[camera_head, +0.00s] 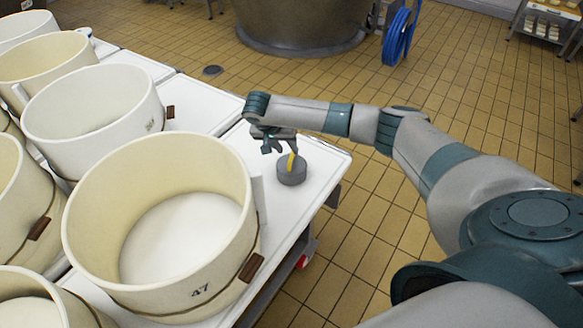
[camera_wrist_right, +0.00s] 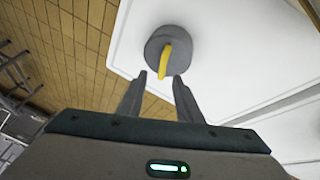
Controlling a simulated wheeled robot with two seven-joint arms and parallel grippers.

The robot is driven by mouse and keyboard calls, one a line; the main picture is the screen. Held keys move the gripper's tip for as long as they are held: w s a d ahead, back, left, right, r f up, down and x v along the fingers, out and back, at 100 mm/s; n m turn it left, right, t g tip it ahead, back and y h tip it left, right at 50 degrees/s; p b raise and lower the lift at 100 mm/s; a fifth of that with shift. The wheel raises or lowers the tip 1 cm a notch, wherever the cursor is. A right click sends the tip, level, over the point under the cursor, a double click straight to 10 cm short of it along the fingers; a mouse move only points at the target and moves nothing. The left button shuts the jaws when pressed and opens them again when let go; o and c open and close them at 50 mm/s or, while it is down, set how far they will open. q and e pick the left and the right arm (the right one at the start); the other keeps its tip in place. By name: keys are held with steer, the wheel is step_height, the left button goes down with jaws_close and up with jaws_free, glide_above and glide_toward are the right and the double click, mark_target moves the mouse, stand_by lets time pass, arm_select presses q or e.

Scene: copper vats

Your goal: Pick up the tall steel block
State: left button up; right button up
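A grey round block (camera_head: 291,173) with an upright yellow handle stands near the right edge of the white table (camera_head: 322,163). It looks low rather than tall; I see no other steel block. In the right wrist view the grey block (camera_wrist_right: 168,48) lies just beyond the fingertips, its yellow handle (camera_wrist_right: 165,62) ahead of the gap between them. My right gripper (camera_head: 280,149) hangs close above and beside the block. Its fingers (camera_wrist_right: 161,76) are apart with nothing between them. In the head view the gripper partly hides the handle. My left gripper is out of view.
Large cream round tubs (camera_head: 165,215) crowd the tables to the left, the nearest close to the block. Tiled floor (camera_head: 370,235) lies beyond the table's right edge. A copper vat (camera_head: 300,22) and a blue hose reel (camera_head: 398,38) stand at the back.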

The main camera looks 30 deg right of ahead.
mark_target(291, 156)
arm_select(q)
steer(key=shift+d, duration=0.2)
arm_select(e)
steer(key=shift+w+d+f, duration=0.1)
steer(key=shift+d+f, duration=0.15)
steer(key=shift+f, duration=0.3)
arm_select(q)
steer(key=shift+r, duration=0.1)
arm_select(e)
steer(key=shift+w+d+f, duration=0.1)
steer(key=shift+d+f, duration=0.05)
steer(key=shift+f, duration=0.25)
steer(key=shift+x, duration=2.15)
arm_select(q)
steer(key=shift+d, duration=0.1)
arm_select(e)
steer(key=shift+w, duration=0.15)
steer(key=c, duration=0.7)
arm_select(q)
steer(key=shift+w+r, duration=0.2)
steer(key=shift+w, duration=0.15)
arm_select(e)
jaws_close()
